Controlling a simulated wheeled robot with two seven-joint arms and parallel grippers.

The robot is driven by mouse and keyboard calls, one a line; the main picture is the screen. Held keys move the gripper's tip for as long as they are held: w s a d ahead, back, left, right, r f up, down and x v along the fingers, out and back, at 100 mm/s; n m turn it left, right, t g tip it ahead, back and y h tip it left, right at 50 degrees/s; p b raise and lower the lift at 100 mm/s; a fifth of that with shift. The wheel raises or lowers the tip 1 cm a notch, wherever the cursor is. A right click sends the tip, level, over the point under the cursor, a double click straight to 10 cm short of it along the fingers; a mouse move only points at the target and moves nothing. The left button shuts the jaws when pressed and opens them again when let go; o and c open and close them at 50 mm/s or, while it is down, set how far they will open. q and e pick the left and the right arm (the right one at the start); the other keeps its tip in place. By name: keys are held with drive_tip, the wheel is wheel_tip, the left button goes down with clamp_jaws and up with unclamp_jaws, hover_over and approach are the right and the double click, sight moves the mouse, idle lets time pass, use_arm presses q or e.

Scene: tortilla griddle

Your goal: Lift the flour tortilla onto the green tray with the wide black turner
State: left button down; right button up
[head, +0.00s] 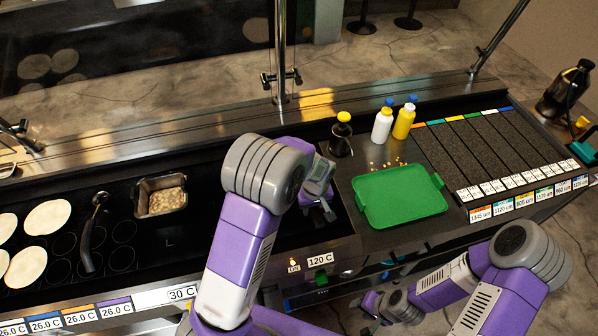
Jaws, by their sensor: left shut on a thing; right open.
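The green tray (400,196) lies flat and empty on the steel counter, right of the griddle. Several pale round tortillas lie at the far left, one whole (47,217) and another below it (25,267); I cannot tell which is flour. A black tool with an upright curved handle (88,240) stands on the dark griddle; I cannot tell if it is the wide turner. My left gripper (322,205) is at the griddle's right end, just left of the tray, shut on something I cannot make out. My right gripper (372,303) is low in front of the counter, open and empty.
A metal pan of crumbs (160,196) sits on the griddle. A dark yellow-capped bottle (341,135), a white bottle (382,125) and a yellow bottle (404,121) stand behind the tray, near scattered yellow bits. Dark grit strips (490,150) lie to the right.

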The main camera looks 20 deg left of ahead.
use_arm(q)
drive_tip(key=shift+r, duration=0.55)
drive_tip(key=w+d, duration=0.2)
drive_tip(key=d, duration=0.8)
drive_tip(key=w+d+p, duration=0.1)
drive_tip(key=w+d, duration=0.1)
drive_tip(key=d, duration=0.9)
drive_tip(key=shift+d, duration=0.15)
drive_tip(key=shift+f, duration=0.1)
